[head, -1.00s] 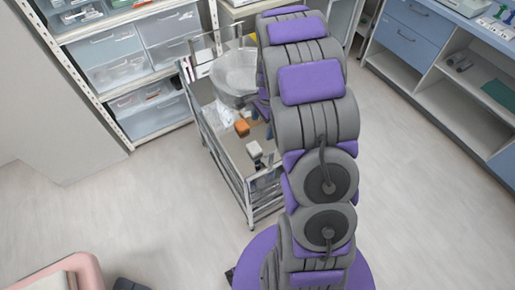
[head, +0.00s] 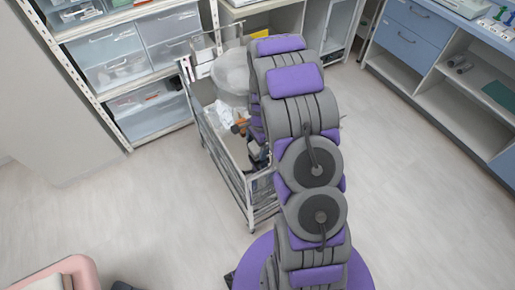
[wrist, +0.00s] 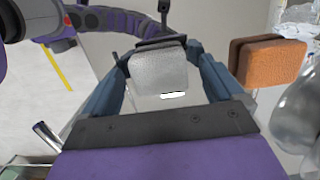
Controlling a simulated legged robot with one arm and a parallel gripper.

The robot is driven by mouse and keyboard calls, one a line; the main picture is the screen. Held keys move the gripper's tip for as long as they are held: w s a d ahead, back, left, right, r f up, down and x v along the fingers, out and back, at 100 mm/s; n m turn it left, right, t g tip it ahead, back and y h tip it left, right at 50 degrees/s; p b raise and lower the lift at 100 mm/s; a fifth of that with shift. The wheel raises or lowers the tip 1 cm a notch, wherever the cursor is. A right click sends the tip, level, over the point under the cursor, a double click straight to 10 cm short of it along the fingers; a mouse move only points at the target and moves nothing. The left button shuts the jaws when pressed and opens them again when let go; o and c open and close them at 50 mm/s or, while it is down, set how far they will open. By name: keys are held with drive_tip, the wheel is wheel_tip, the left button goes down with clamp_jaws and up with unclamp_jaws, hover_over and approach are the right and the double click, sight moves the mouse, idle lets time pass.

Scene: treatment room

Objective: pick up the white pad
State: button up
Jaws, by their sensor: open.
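The white pad (wrist: 160,72) shows in the wrist view as a pale textured block with a dark edge along its far side. My gripper (wrist: 160,58) is open, with one blue-grey finger on each side of the pad. I cannot tell whether the fingers touch it. In the head view my arm reaches down over the metal cart (head: 224,165), and the arm and gripper hide the pad.
An orange-brown block (wrist: 268,60) stands just right of my gripper in the wrist view. Drawer shelves (head: 120,60) stand left; blue cabinets (head: 405,43) stand right. Floor in front is clear.

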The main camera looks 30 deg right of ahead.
sight(256, 146)
drive_tip(key=shift+a+r, duration=0.15)
drive_tip(key=shift+a, duration=0.4)
drive_tip(key=shift+c, duration=1)
drive_tip(key=shift+d, duration=1)
drive_tip(key=c, duration=0.6)
drive_tip(key=shift+a, duration=0.3)
drive_tip(key=c, duration=0.3)
drive_tip(key=shift+a, duration=0.45)
drive_tip(key=shift+c, duration=0.5)
drive_tip(key=shift+d+r, duration=0.2)
drive_tip(key=shift+r, duration=0.3)
drive_tip(key=r, duration=0.2)
drive_tip(key=d+r+p, duration=0.1)
drive_tip(key=r, duration=0.3)
drive_tip(key=a+r+p, duration=0.1)
drive_tip(key=r, duration=0.2)
drive_tip(key=shift+a, duration=0.15)
